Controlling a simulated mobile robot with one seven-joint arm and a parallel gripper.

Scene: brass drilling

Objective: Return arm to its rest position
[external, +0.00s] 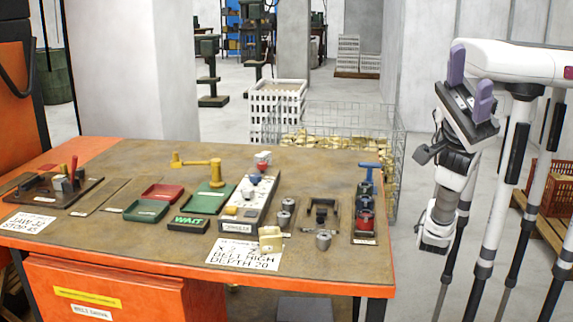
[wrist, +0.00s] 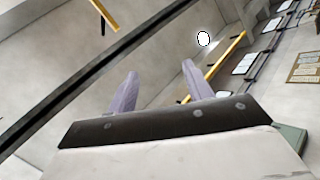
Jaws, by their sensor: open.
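My gripper (external: 471,72) is at the upper right of the external view, raised beyond the right end of the workbench. Its two purple fingers point upward and stand apart, with nothing between them. My arm is folded, with its lower links hanging below the gripper. In the wrist view my gripper (wrist: 160,95) shows its two fingers spread and empty against the ceiling and upper wall. The gripper touches nothing that I can see.
A red crate (external: 553,186) is at far right.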

